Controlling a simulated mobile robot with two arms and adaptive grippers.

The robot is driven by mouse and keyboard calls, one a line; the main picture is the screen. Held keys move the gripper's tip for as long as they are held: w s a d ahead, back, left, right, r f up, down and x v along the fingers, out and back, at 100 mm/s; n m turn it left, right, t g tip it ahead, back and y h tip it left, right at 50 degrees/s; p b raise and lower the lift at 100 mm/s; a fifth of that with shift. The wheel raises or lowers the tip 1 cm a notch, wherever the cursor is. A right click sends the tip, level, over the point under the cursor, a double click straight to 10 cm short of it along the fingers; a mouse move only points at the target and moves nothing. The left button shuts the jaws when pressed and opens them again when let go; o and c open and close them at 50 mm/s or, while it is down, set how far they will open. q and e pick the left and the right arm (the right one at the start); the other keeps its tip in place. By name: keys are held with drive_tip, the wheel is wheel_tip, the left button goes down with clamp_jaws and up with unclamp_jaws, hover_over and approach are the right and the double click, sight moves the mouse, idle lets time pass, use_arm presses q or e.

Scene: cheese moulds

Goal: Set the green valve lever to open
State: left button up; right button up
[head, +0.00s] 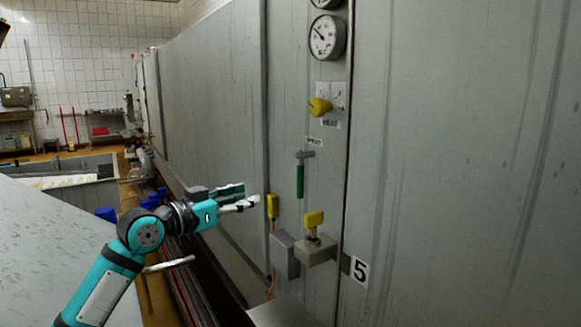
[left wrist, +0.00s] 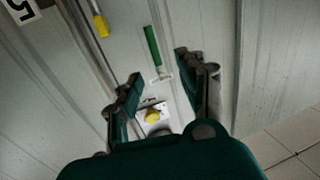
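The green valve lever (head: 300,181) hangs straight down from a grey pivot on the metal panel, below a small label. In the left wrist view the lever (left wrist: 152,46) shows beyond the fingertips, with its pivot between the finger lines. My left gripper (head: 248,196) is to the left of the lever in the head view, apart from it. In the left wrist view the left gripper (left wrist: 157,68) has its two fingers spread with nothing between them. My right gripper is not in view.
A yellow knob (head: 319,107) sits above the lever, with a round gauge (head: 327,37) higher up. A yellow handle (head: 313,218) on a grey box and another yellow handle (head: 272,206) are below. A sloping grey surface (head: 50,245) lies at left.

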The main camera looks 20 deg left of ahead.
use_arm(q)
drive_tip(key=r, duration=0.2)
drive_tip(key=p, duration=0.3)
approach(298, 174)
drive_tip(key=shift+m+h, duration=0.3)
drive_tip(key=p+x, duration=0.2)
drive_tip(key=x, duration=0.8)
drive_tip(key=shift+a, duration=0.2)
drive_tip(key=shift+w+d+f, duration=0.1)
drive_tip(key=shift+w+d, duration=0.1)
drive_tip(key=shift+w, duration=0.25)
drive_tip(key=c, duration=0.8)
clamp_jaws()
drive_tip(key=shift+w+d+f, duration=0.15)
drive_tip(key=shift+w+f, duration=0.1)
